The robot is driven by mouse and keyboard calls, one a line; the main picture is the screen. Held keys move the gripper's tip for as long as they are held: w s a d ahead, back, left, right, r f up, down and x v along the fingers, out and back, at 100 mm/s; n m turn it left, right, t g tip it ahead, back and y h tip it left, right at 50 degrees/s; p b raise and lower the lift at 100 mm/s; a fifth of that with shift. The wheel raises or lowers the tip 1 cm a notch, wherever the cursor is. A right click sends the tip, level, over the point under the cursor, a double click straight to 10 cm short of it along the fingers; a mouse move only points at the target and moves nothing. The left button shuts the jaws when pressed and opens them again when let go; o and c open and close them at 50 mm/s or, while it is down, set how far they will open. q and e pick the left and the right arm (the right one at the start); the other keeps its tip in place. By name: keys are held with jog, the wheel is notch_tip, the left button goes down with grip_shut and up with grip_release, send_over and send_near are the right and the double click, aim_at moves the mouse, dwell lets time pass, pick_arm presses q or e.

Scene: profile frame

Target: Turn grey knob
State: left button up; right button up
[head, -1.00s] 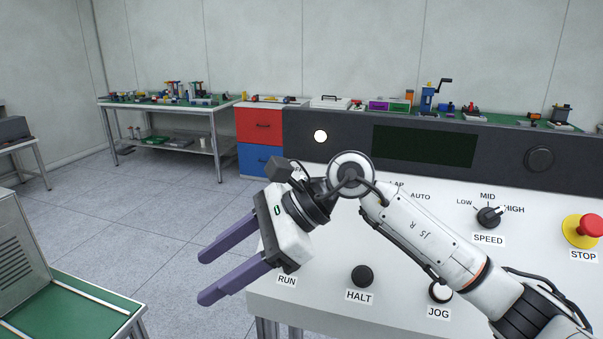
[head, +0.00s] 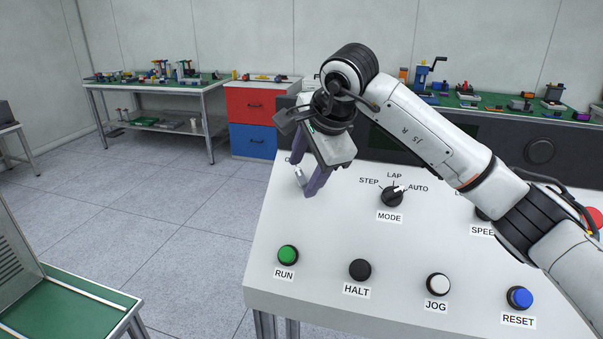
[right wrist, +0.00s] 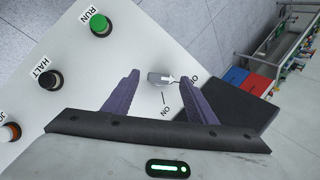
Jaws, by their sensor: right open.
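The grey knob (right wrist: 157,77) shows in the right wrist view on the white panel, with a white arrow pointing toward a partly hidden label that starts with "OF". An "ON" label lies below it in that view. My right gripper (head: 306,181) is open, its purple fingers pointing down at the panel's far left part. In the right wrist view the knob lies between the two fingertips in the picture; I cannot tell if they touch it. In the head view the knob (head: 299,174) is mostly hidden by the fingers. My left gripper is not in view.
The white panel (head: 330,228) holds a MODE knob (head: 391,196) and a green RUN button (head: 288,255), black HALT (head: 359,270), white JOG (head: 438,285) and blue RESET (head: 519,298) buttons. A dark upright back panel stands behind. A red and blue drawer cabinet (head: 258,120) stands beyond.

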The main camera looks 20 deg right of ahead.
jog(key=shift+x, duration=1.35)
